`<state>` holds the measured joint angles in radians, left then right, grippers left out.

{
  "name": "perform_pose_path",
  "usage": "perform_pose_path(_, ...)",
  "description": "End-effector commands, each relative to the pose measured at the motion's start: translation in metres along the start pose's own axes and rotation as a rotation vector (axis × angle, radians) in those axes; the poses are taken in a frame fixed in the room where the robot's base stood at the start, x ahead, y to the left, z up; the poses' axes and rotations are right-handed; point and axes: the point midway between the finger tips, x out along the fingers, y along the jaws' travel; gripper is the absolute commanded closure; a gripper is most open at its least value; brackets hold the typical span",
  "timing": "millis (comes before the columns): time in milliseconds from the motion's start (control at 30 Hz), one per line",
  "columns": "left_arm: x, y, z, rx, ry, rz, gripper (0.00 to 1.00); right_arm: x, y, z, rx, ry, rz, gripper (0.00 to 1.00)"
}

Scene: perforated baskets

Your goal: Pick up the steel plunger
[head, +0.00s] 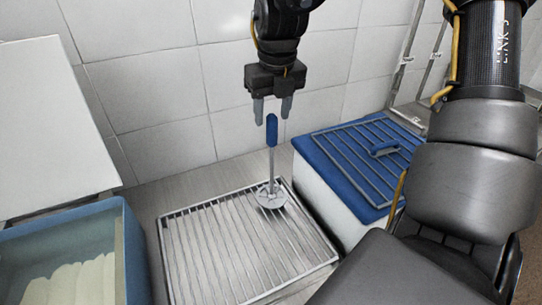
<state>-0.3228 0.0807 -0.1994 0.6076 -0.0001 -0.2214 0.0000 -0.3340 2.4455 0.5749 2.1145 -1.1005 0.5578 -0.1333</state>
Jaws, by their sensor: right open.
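The steel plunger (271,170) stands upright in the head view, with a blue grip on top, a thin steel shaft and a round perforated disc at the bottom. Its disc rests on a slatted metal rack (193,209) near the rack's far right part. My right gripper (272,110) points down from above, its two grey fingers apart. The top of the blue grip is just below and between the fingertips, and the gripper does not hold it. My left gripper is not in view.
A blue-topped white box (318,191) with a metal grid lid stands right of the rack. A blue open bin (128,262) with pale contents is at the lower left, below a white panel (55,130). A tiled wall (155,95) closes off the back.

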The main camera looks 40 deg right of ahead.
Motion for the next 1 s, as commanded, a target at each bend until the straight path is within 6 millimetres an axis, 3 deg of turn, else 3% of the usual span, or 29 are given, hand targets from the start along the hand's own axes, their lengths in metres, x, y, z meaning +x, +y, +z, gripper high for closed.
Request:
perform_pose_path(333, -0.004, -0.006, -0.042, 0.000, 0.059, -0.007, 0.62, 0.017, -0.001, -0.001, 0.002, 0.001, 0.001, 0.54)
perform_pose_path(700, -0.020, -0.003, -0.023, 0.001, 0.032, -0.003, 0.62, 0.062, -0.003, -0.001, 0.002, 0.001, 0.001, 0.54)
perform_pose_path(967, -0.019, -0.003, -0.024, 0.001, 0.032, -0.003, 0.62, 0.065, -0.003, 0.000, 0.003, -0.002, 0.001, 0.54)
perform_pose_path(1000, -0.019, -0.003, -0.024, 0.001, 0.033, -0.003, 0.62, 0.065, -0.003, 0.000, 0.003, -0.001, 0.001, 0.59)
